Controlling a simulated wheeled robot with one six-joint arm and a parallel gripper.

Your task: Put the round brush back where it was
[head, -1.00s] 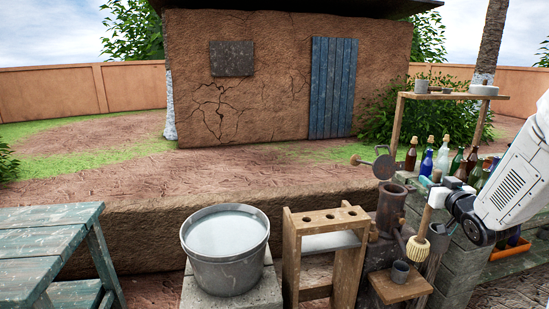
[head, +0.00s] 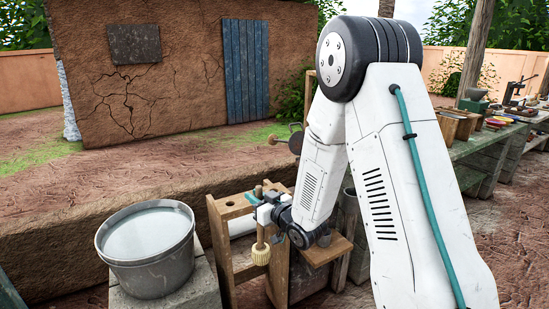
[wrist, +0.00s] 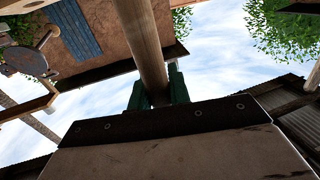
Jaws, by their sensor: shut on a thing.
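The round brush (head: 261,254) has a wooden handle and a pale bristle head. It hangs upright, bristles down, in front of the wooden rack (head: 218,222). My gripper (head: 260,212) is shut on its handle. In the wrist view, the handle (wrist: 141,38) stands between my gripper's green jaws (wrist: 157,92).
A grey bucket (head: 148,246) of pale liquid stands on a block left of the rack. A small wooden shelf (head: 326,250) is right of the gripper. A long workbench (head: 487,144) with tools runs along the right. My arm hides the area behind it.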

